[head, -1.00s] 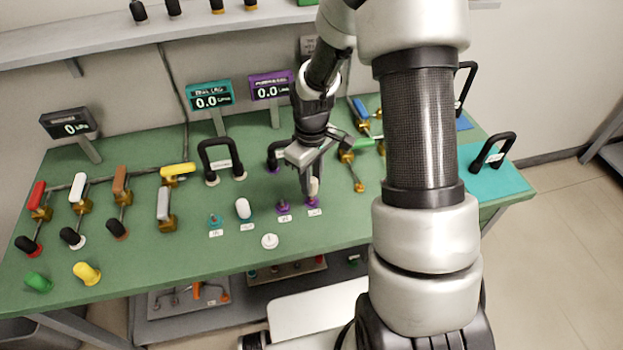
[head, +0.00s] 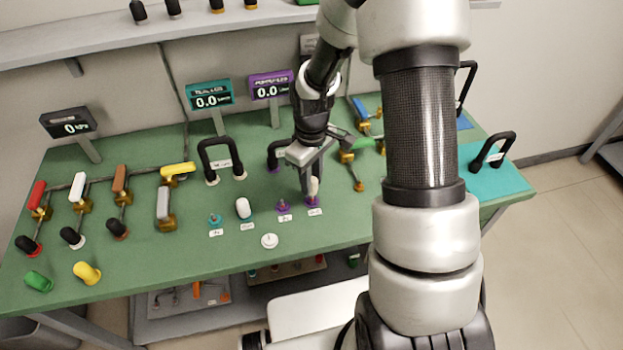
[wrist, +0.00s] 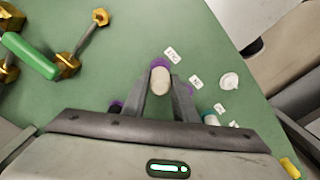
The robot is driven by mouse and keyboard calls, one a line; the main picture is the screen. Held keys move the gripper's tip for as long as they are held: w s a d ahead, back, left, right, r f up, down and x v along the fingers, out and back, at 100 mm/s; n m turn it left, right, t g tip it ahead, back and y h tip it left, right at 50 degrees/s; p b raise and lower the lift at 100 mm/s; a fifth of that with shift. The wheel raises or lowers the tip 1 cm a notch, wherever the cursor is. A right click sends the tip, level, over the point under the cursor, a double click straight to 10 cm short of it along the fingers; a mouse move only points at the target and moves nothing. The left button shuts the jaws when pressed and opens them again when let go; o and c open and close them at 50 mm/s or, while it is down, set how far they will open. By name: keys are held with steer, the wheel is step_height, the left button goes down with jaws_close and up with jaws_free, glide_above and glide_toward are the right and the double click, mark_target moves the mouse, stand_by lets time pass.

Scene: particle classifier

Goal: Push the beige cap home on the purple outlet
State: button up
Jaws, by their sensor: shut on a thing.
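The beige cap (wrist: 159,81) is an upright rounded cylinder between my gripper's fingertips, also visible in the head view (head: 314,187). My gripper (head: 310,190) is shut on it and points down at the table; it also shows in the wrist view (wrist: 160,92). A purple outlet (wrist: 158,62) shows as a purple rim at the cap's base, and in the head view (head: 313,201) it lies right under the cap. The cap appears to stand on this outlet. I cannot tell how far down it sits.
Another purple outlet (head: 283,205) stands uncapped just left. A white cap (head: 243,208), a teal outlet (head: 214,219) and a loose white disc (head: 269,241) are farther left. A dark handle (head: 274,154) stands behind my gripper. A green-handled valve (wrist: 30,55) lies to one side.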

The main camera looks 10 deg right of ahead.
steer(key=shift+f, duration=0.2)
steer(key=shift+f+b, duration=0.3)
steer(key=shift+b, duration=0.1)
steer(key=shift+f+b, duration=0.95)
steer(key=shift+f, duration=0.35)
steer(key=o, duration=1.1)
steer(key=shift+r, duration=0.1)
step_height(320, 180, up, 17)
steer(key=p, duration=0.2)
steer(key=shift+r, duration=0.15)
